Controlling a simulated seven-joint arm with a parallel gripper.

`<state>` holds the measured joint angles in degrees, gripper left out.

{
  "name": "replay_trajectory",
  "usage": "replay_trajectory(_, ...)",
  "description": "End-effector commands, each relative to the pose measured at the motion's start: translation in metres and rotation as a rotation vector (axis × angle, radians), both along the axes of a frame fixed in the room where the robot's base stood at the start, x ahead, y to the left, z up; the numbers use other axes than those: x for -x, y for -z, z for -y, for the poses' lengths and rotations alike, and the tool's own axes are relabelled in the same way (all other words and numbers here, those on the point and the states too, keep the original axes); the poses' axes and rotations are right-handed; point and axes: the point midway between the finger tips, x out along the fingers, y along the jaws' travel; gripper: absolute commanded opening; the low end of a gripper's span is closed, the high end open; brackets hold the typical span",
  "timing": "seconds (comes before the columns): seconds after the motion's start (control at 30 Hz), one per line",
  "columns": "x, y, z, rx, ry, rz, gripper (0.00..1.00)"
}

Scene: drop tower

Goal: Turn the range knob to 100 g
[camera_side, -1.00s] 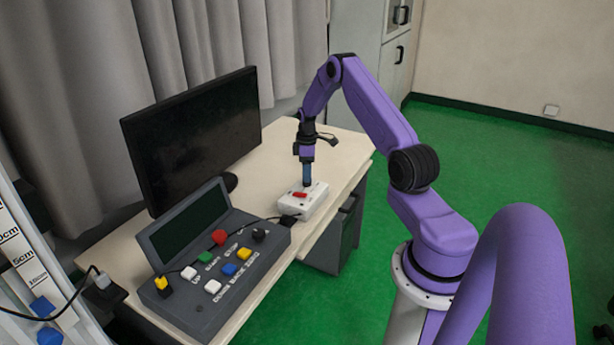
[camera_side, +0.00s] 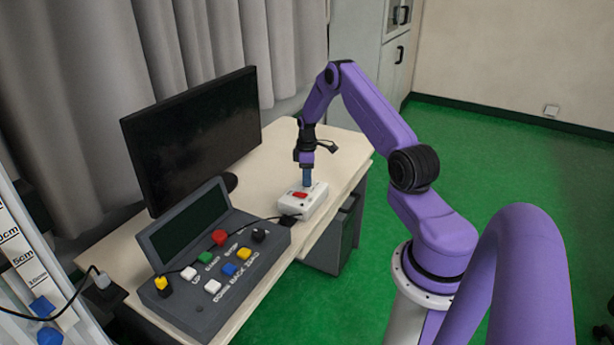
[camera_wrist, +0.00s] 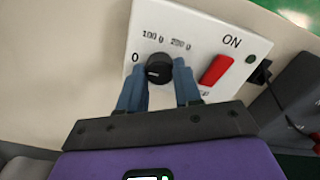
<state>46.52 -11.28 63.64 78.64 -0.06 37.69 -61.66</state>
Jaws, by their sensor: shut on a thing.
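The range knob (camera_wrist: 159,68) is a black round knob on a white box (camera_wrist: 205,30), seen in the wrist view. Marks 0, 100 g and 200 g are printed around it. A light line on the knob is visible, but I cannot tell for sure which mark it points to. My gripper (camera_wrist: 160,82) has its blue fingers on either side of the knob and is shut on it. In the side view my gripper (camera_side: 307,182) points down onto the white box (camera_side: 303,203), and the knob is hidden there.
A red switch (camera_wrist: 215,70) marked ON sits beside the knob on the same box. A grey control panel (camera_side: 215,275) with coloured buttons stands to the left of the box in the side view. A black monitor (camera_side: 195,135) stands behind. The desk (camera_side: 345,150) is clear to the right.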

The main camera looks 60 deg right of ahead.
Motion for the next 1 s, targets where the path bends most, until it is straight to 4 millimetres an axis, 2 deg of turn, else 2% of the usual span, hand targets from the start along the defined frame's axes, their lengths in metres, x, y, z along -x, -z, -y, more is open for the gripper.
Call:
replay_trajectory(0.37, -0.0004, -0.0001, 0.0, 0.0, 0.19, 0.001, 0.03)
replay_trajectory(1.0, -0.0008, 0.0, -0.0003, -0.001, 0.771, 0.002, 0.03)
